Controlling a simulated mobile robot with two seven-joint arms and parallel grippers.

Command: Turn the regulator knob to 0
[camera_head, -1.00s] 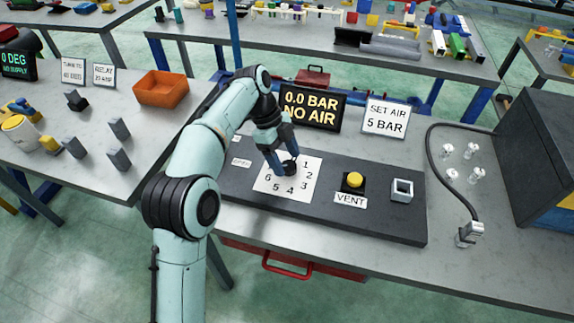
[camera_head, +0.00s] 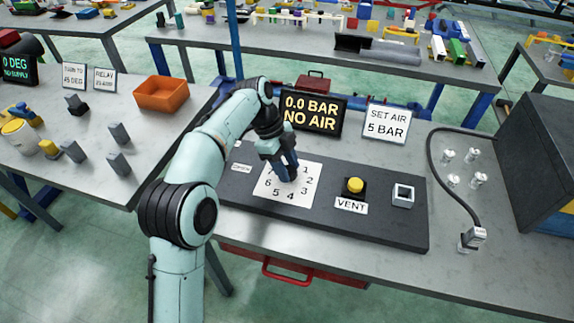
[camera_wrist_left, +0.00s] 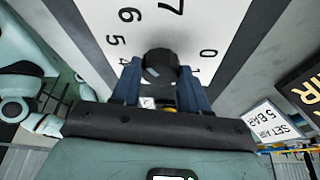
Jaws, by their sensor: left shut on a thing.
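The regulator knob (camera_wrist_left: 160,66) is a round black knob on a white dial plate (camera_head: 271,187) printed with numbers. My left gripper (camera_head: 288,174) is down at the dial, its blue fingers shut on the knob from two sides. The wrist view shows the fingers on either side of it, with 0, 1, 4, 5, 6 and 7 readable around it. In the head view the gripper hides the knob and part of the dial. I cannot tell which number the knob points to. My right gripper is not in view.
A display (camera_head: 313,114) behind the panel reads "0.0 BAR NO AIR". A sign (camera_head: 386,124) reads "SET AIR 5 BAR". A yellow button (camera_head: 355,185) marked VENT and a square socket (camera_head: 403,195) stand right of the dial. A black hose (camera_head: 430,160) lies farther right.

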